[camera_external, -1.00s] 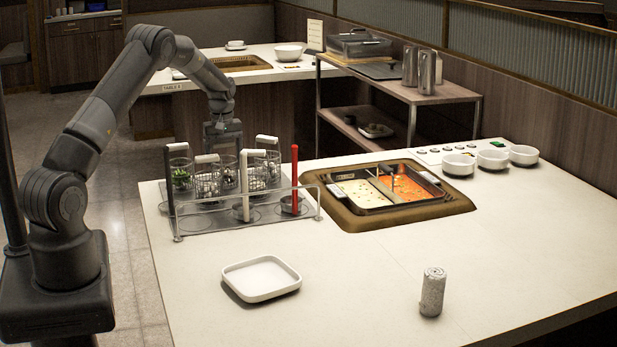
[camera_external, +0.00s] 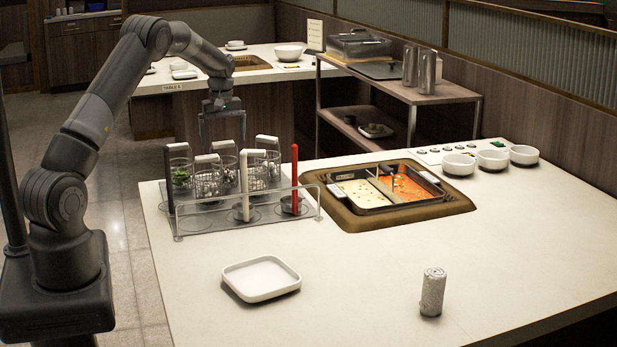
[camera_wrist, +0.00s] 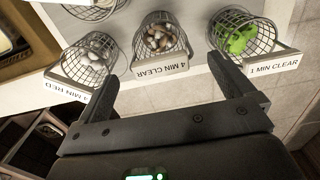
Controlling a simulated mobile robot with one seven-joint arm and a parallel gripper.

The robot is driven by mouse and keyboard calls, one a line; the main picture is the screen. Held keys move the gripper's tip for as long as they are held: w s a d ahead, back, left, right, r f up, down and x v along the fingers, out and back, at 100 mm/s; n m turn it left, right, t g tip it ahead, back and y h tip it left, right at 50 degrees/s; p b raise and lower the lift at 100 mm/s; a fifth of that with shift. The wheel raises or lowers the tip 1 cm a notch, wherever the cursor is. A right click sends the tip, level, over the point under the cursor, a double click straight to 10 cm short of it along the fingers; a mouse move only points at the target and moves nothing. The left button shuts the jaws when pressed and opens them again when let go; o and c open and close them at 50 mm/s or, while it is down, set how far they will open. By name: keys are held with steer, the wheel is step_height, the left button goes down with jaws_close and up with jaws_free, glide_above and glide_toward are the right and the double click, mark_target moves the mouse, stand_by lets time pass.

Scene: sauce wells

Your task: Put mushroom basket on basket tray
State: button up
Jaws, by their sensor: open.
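The mushroom basket (camera_wrist: 164,38), a wire basket with brown and pale pieces, is in the middle of the wrist view. Its white handle label reads 4 MIN CLEAR. In the external view I cannot tell which wire basket it is. My gripper (camera_external: 222,138) is open and empty, at the far side of the basket rack. In the wrist view its fingers (camera_wrist: 163,78) are spread just below the mushroom basket, apart from it. A white square tray (camera_external: 262,278) lies empty on the front of the counter; I cannot tell whether it is the basket tray.
Baskets with green pieces (camera_wrist: 235,35) and white pieces (camera_wrist: 88,62) flank it. The wire rack (camera_external: 195,224) also holds ladles. A pot with two soups (camera_external: 375,208) is to the right. A speckled cylinder (camera_external: 432,292) stands near the front right. The counter between is clear.

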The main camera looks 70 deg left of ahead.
steer(key=shift+r, duration=2.7)
steer(key=s+d+r+m+t, duration=0.1)
steer(key=d+r+m, duration=0.2)
steer(key=d+r, duration=0.55)
steer(key=s+d+r+m+t, duration=0.1)
steer(key=d+r+m, duration=0.25)
steer(key=d, duration=0.95)
steer(key=s+d+r+m+t, duration=0.1)
steer(key=d+r+m, duration=0.1)
steer(key=d+r, duration=0.65)
steer(key=s+d+f+m+t, duration=0.1)
steer(key=s+d+f+m, duration=0.2)
steer(key=s+d, duration=0.6)
steer(key=s+d+f+m+t, duration=0.1)
steer(key=s+d+f+m, duration=0.2)
steer(key=s+d+m, duration=0.3)
steer(key=s+d, duration=0.4)
steer(key=d, duration=0.3)
steer(key=shift+s+d+t, duration=0.2)
steer(key=shift+s+t, duration=0.05)
steer(key=shift+t, duration=0.05)
